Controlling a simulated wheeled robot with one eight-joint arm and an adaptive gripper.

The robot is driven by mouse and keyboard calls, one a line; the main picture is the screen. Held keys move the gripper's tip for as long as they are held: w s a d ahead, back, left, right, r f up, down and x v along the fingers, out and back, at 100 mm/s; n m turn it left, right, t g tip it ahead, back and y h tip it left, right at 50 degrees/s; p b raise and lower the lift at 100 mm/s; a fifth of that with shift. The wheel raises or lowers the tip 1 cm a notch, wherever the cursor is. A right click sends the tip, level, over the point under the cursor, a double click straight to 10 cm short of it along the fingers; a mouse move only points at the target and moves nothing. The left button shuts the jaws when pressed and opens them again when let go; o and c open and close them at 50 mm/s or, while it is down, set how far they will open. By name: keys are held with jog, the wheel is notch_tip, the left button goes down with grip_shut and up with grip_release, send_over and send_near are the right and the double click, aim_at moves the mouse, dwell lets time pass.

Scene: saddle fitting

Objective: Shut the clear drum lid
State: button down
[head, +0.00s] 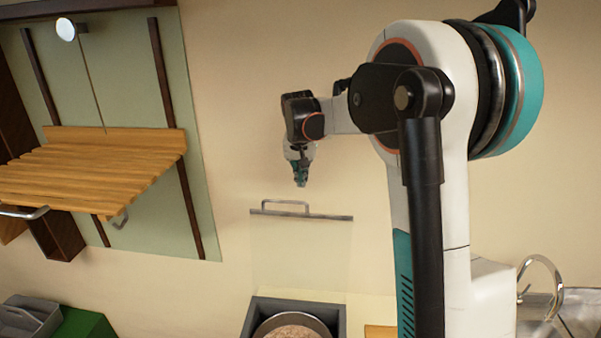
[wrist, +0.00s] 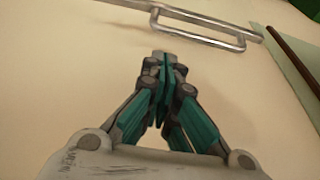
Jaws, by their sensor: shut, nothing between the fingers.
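The clear drum lid (head: 301,250) stands raised and upright against the wall in the head view, behind a dark square housing (head: 246,320). A grey bar with a handle (head: 293,205) runs along its top edge. A round drum (head: 293,326) sits in the housing, partly cut off by the frame. My gripper (head: 301,183) is shut and empty, just above the handle in the picture. In the wrist view my gripper (wrist: 163,72) has its teal fingers together, and the handle (wrist: 205,38) lies beyond the fingertips, apart from them.
A slatted wooden shelf (head: 90,170) juts from the wall at left. A green box (head: 85,322) and a grey tray (head: 28,318) are at lower left. A metal sink (head: 575,318) with a curved tap (head: 548,275) is at lower right. The wall around my gripper is clear.

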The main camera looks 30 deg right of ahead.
jog(key=p+x, duration=0.1)
jog(key=x, duration=0.6)
jog(key=shift+s+r, duration=0.1)
